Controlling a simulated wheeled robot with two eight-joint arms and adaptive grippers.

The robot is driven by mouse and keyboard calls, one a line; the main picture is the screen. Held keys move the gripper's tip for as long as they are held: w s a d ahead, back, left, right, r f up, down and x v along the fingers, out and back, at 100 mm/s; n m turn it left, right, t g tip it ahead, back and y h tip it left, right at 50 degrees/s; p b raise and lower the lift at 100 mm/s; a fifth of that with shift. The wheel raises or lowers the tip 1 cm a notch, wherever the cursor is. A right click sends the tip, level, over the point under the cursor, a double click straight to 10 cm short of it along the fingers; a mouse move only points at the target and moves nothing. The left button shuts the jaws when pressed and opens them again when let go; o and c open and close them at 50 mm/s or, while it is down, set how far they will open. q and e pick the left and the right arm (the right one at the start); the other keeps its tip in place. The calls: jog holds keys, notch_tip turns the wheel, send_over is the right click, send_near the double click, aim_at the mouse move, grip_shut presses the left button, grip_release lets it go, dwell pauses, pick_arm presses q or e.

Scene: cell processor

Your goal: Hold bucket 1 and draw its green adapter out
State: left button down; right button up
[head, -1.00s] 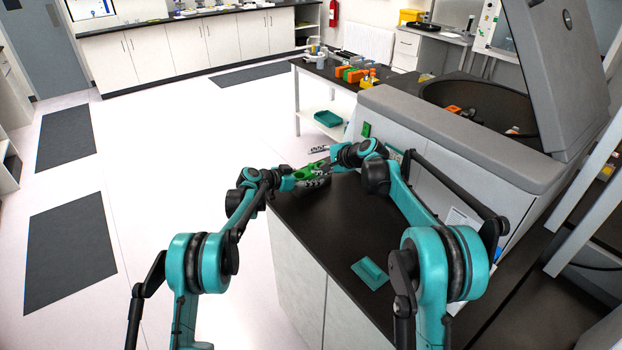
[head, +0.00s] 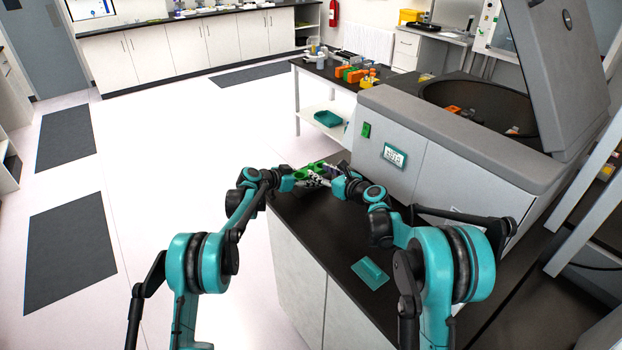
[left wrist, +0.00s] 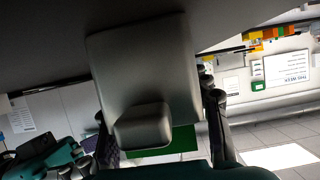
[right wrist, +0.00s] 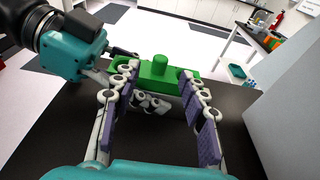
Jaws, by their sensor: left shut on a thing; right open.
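Bucket 1 (left wrist: 145,70) is a grey block filling the middle of the left wrist view. My left gripper (head: 293,180) is shut on it, one finger on each side. A strip of the green adapter (left wrist: 165,143) shows past the bucket there. In the right wrist view the green adapter (right wrist: 160,72), with a round knob on top, lies between and just beyond the fingertips of my right gripper (right wrist: 158,82). The right gripper is open. I cannot tell whether its fingers touch the adapter. In the head view both grippers partly hide the adapter (head: 312,169).
A black bench top (head: 330,225) lies under the arms, with a teal flat piece (head: 370,272) near its front. The grey centrifuge (head: 440,130), lid raised, stands close on the right. A side table (head: 312,68) with coloured items is behind. Floor is clear at left.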

aim_at(313, 168)
jog(key=shift+x, duration=2.4)
grip_shut()
